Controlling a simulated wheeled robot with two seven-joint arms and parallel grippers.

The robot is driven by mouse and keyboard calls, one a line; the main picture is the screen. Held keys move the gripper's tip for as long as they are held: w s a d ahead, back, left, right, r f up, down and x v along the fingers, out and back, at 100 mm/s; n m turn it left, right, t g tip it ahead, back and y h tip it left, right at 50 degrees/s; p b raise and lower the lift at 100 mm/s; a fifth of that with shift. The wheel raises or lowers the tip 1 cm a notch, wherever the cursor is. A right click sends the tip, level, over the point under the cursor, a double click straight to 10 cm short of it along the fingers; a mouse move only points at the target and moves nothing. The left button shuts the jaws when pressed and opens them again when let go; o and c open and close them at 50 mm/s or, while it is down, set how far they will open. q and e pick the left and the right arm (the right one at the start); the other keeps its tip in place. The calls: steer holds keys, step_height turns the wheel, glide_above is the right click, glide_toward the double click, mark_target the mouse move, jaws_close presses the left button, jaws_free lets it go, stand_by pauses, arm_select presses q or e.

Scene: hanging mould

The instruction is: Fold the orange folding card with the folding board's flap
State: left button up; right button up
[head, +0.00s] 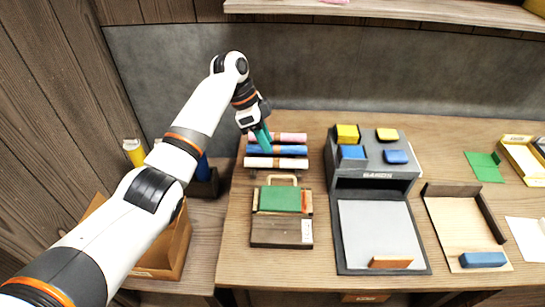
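The folding board (282,232) lies on the table, left of centre, with a dark wooden front part and a light loop handle at its back. A green panel (280,199) lies flat on it, perhaps the flap. A small strip of orange (307,202) shows at the panel's right edge, perhaps the orange card; the rest is hidden. My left gripper (264,139) has teal fingers pointing down over the rolls behind the board, away from the panel. Its fingers overlap in this view, so its opening is unclear. My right gripper is out of view.
Pink and blue rolls (292,149) lie on a rack behind the board. To the right stand a grey stamp station (375,175) with coloured blocks, a wooden tray (455,225) and a green card (485,166). An open box (165,255) is at the left. A shelf (400,10) hangs above.

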arm_select(q)
steer(key=shift+v, duration=1.35)
steer(key=shift+d, duration=0.1)
